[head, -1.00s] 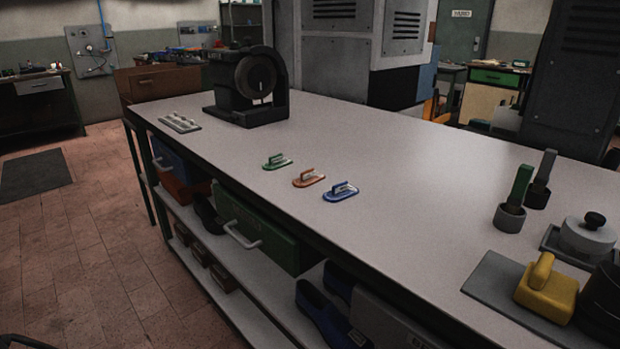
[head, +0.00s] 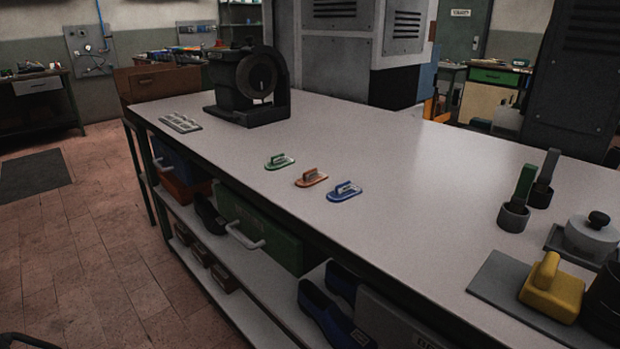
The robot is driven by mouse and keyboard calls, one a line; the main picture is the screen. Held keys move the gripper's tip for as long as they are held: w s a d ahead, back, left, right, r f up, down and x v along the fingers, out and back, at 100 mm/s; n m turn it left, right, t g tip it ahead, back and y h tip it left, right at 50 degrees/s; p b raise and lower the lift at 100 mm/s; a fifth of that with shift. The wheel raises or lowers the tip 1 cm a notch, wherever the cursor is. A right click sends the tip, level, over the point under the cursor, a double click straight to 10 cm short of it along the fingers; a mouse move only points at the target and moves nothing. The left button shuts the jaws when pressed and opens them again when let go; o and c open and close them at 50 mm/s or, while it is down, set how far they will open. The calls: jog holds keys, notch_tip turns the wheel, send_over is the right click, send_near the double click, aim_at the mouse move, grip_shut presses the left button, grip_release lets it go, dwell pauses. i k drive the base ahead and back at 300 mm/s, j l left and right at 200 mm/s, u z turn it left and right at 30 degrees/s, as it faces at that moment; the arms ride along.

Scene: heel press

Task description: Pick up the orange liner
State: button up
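The orange liner (head: 311,178) lies flat on the light grey worktop, a small oval piece with a raised handle-like part on top. It sits between a green liner (head: 279,162) on its left and a blue liner (head: 345,191) on its right, in a slanting row near the worktop's front edge. The three are close together but apart. My gripper is not in the head view.
The workbench (head: 420,190) has a dark press (head: 247,90) and a small tray (head: 181,123) at its far left. At right stand two grey cups (head: 513,217) with handled tools, a yellow block (head: 552,288) on a grey mat, and a lidded pot (head: 591,236). The middle is clear.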

aim_at(310, 177)
jog(key=i+j+z, duration=0.1)
jog(key=j, duration=0.4)
jog(key=j+z, duration=0.15)
jog(key=j, duration=0.4)
jog(key=i+j+z, duration=0.1)
jog(key=j, duration=0.25)
jog(key=i+j, duration=0.25)
jog(key=j, duration=0.15)
jog(key=i, duration=0.75)
jog(key=l+z, duration=0.05)
